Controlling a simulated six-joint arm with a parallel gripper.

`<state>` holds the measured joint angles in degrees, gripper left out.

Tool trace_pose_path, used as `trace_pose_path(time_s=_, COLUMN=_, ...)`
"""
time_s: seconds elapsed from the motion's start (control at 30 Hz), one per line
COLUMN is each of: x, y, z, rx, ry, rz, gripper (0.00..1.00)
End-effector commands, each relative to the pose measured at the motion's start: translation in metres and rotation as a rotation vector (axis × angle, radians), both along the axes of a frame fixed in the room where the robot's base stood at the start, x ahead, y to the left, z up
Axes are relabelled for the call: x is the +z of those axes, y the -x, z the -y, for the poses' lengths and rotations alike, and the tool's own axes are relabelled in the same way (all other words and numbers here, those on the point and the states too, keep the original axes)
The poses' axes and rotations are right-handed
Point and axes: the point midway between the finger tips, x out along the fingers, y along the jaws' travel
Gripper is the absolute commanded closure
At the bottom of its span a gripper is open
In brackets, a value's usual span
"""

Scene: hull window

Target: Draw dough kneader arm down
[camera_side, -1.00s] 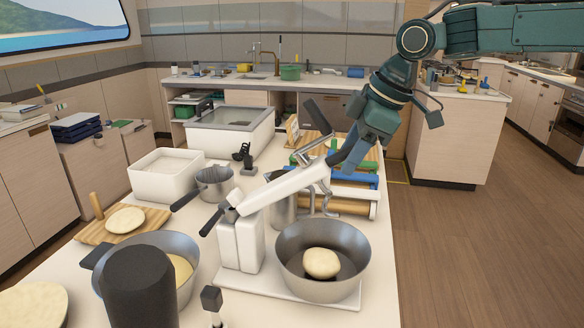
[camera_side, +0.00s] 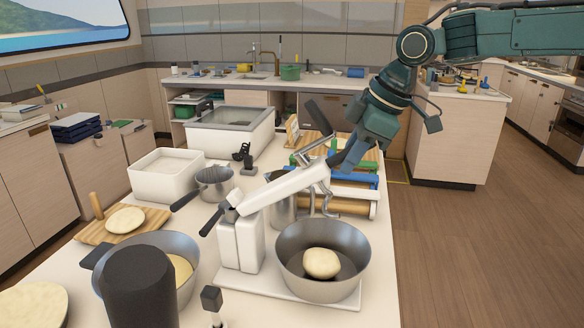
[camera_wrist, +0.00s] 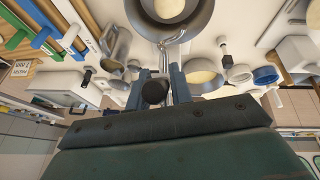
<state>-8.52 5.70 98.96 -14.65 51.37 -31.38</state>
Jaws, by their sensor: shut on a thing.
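The dough kneader has a white stand (camera_side: 241,246) and a white arm (camera_side: 285,189) that slopes up to the right. Its metal hook (camera_side: 328,204) hangs above the steel bowl (camera_side: 322,282), and a round dough ball (camera_side: 321,263) lies in the bowl. My gripper (camera_side: 342,165) is at the raised right end of the kneader arm. In the wrist view my gripper's fingers (camera_wrist: 158,78) are on both sides of a dark round-ended handle (camera_wrist: 155,93) and shut on it. The side view does not show the contact clearly.
A second bowl (camera_side: 187,270) stands left of the kneader, behind a dark cylinder (camera_side: 139,285). A saucepan (camera_side: 214,183) and white tub (camera_side: 165,174) are farther back. Rolling pins (camera_side: 354,205) lie behind the bowl. Open floor (camera_side: 480,240) is to the right.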

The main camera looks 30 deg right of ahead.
Motion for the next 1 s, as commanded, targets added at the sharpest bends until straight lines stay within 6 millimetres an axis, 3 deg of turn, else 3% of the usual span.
trace_pose_path(time_s=0.47, x=-0.025, y=0.011, z=0.011, rx=-0.003, ry=-0.084, rz=0.083, gripper=1.00)
trace_pose_path(time_s=1.0, x=-0.082, y=0.025, z=0.025, rx=-0.005, ry=-0.258, rz=0.253, gripper=1.00)
